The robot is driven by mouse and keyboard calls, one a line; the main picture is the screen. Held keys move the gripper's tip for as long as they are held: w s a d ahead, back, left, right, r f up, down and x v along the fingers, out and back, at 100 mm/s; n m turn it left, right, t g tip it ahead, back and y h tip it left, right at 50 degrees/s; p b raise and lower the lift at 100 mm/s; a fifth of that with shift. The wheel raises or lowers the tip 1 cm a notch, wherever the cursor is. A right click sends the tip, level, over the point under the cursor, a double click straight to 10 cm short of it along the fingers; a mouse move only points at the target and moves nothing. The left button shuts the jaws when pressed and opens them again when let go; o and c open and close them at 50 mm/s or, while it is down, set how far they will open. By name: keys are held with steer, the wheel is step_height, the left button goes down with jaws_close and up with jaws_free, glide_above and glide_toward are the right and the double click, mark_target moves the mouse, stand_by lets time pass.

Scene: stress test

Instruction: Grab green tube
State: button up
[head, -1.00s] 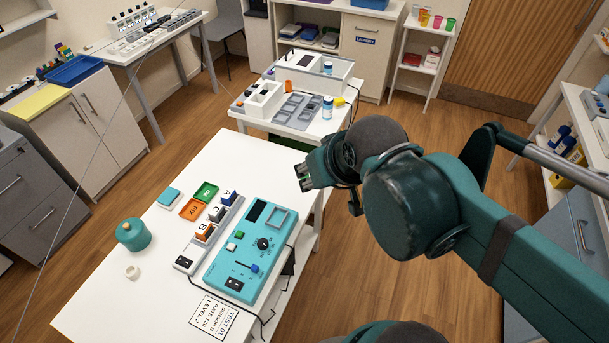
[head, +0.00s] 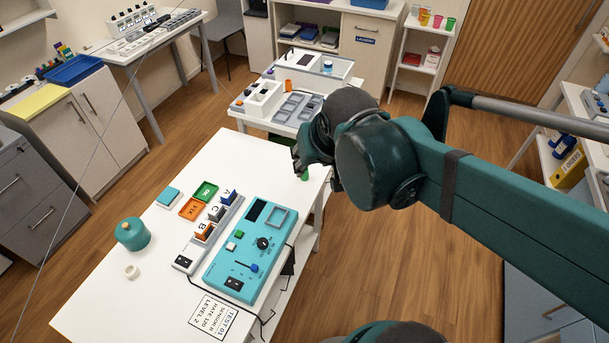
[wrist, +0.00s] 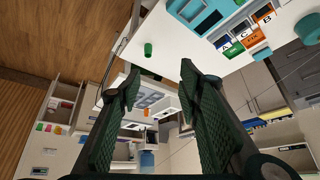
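The green tube (wrist: 148,49) is a small green cylinder on the white table, near its edge and corner, in the wrist view. In the head view a small part of the green tube (head: 304,176) shows just below my gripper (head: 299,160), which hides the rest. In the wrist view my gripper (wrist: 159,75) is open, with its two dark green fingers wide apart and nothing between them. The tube lies beyond the fingertips, apart from them and nearer the left finger.
A teal device (head: 248,250) and a grey holder with lettered cards (head: 213,222) stand on the table. A teal jar (head: 132,234) and a white ring (head: 132,271) are at the left. A second table with trays (head: 290,107) stands behind.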

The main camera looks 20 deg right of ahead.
steer(key=w+d+f+m+g+h+b, duration=0.1)
steer(key=w+f+m, duration=0.3)
steer(key=w+f, duration=0.6)
steer(key=w+d+f+m+g+h+b, duration=0.1)
steer(key=w+d+f+m+g+h, duration=0.1)
steer(key=w+f, duration=0.9)
steer(key=shift+d+f+m+g, duration=0.3)
steer(key=shift+d+f+m, duration=0.25)
steer(key=shift+d+m, duration=0.5)
steer(key=shift+w+a, duration=0.1)
steer(key=shift+a, duration=0.1)
steer(key=shift+x, duration=1.3)
steer(key=shift+b, duration=0.3)
steer(key=shift+b+x, duration=0.55)
steer(key=shift+x, duration=2.05)
steer(key=c, duration=0.8)
